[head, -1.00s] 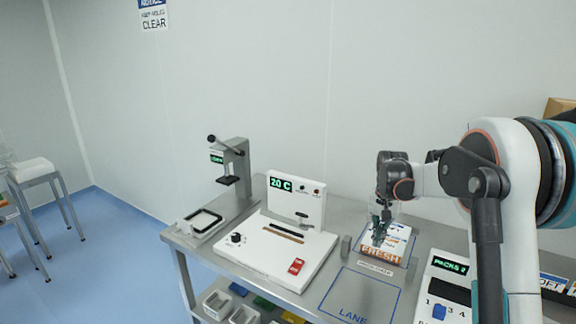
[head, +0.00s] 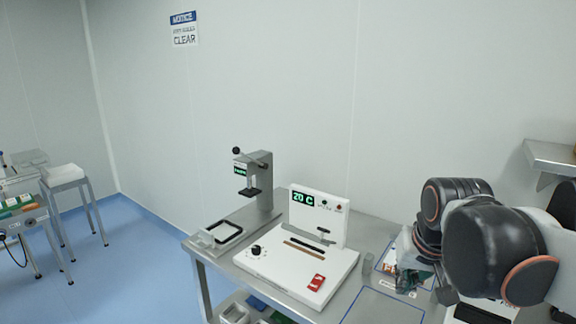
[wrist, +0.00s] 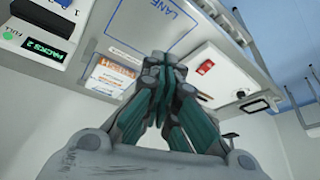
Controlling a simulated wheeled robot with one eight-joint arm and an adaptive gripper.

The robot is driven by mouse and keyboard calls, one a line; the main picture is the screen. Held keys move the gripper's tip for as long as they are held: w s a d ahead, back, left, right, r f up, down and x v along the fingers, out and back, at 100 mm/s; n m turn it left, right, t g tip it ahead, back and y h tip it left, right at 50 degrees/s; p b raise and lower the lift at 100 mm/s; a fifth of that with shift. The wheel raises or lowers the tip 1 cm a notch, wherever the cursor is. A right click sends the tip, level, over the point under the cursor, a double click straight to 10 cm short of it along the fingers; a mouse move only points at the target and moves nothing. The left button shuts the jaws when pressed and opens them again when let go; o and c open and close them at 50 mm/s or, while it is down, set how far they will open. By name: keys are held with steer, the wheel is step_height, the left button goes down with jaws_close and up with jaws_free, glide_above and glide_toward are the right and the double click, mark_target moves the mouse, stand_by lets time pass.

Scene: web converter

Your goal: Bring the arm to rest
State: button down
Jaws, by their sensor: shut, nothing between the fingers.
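My gripper (wrist: 160,75) shows in the wrist view with its fingers drawn together, shut and empty, above the table. In the head view my gripper (head: 412,275) is at the right, partly hidden behind my dark arm links. A printed FRESH pack (wrist: 108,75) lies on the table beside the fingers in the wrist view. In the head view only part of the pack (head: 392,262) shows behind my gripper.
A white machine (head: 295,275) reading 20 C stands on the metal table, with a lever press (head: 258,180) behind it. Bins (head: 235,312) sit below. A counter box (wrist: 38,45) reads PACKS 2. The LANE outline (wrist: 160,22) is bare. A wall shelf (head: 552,156) is at right.

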steer(key=s+a+f+n+t, duration=0.1)
steer(key=s+f, duration=0.1)
steer(key=s, duration=0.3)
steer(key=s+a+f+n+t, duration=0.1)
steer(key=s+a+f, duration=0.1)
steer(key=s, duration=0.4)
steer(key=shift+s+f, duration=0.2)
steer(key=shift+s, duration=0.05)
stand_by(0.3)
